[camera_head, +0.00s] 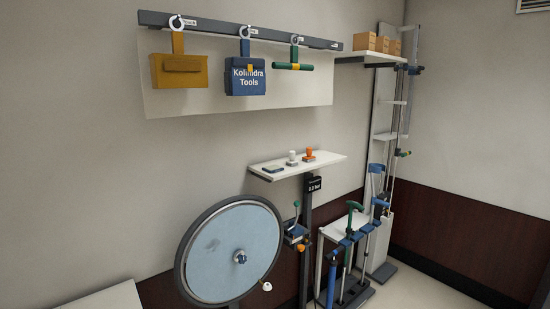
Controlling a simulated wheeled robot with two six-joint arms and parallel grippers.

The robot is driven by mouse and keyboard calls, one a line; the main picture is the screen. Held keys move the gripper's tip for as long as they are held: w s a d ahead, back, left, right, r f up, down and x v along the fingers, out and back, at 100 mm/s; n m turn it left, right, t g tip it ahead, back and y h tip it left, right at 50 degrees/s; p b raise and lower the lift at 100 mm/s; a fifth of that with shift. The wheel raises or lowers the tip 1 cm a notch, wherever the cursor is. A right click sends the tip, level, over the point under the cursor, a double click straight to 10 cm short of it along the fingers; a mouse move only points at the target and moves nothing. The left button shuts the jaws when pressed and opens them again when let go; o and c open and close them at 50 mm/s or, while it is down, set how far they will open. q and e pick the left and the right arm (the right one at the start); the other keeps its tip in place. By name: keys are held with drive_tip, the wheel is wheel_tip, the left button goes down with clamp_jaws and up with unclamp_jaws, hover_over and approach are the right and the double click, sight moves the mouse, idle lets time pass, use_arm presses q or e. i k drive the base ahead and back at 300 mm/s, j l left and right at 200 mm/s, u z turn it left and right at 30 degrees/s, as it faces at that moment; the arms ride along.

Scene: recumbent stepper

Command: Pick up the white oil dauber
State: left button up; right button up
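A small white upright piece (292,157), which looks like the white oil dauber, stands on a narrow white wall shelf (325,163). It appears to rest on a dark base. A similar orange-topped piece (309,154) stands just to its right. Neither of my grippers shows in the head view, and nothing is seen touching the white piece.
A flat greenish item (273,169) lies at the shelf's left end. Below are a large round disc (225,255) and a stand of pumps (350,235). A rail (240,30) with hanging tools is above. Cardboard boxes (367,41) sit upper right.

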sight(291, 163)
drive_tip(key=i+l+u, duration=0.6)
drive_tip(key=l, duration=0.3)
drive_tip(key=i+l+u, duration=0.2)
drive_tip(key=l, duration=0.15)
drive_tip(key=i+l+u, duration=0.2)
drive_tip(key=l, duration=0.2)
drive_tip(key=i+l+u, duration=0.2)
drive_tip(key=l, duration=0.2)
drive_tip(key=k+j, duration=0.05)
drive_tip(key=k, duration=0.05)
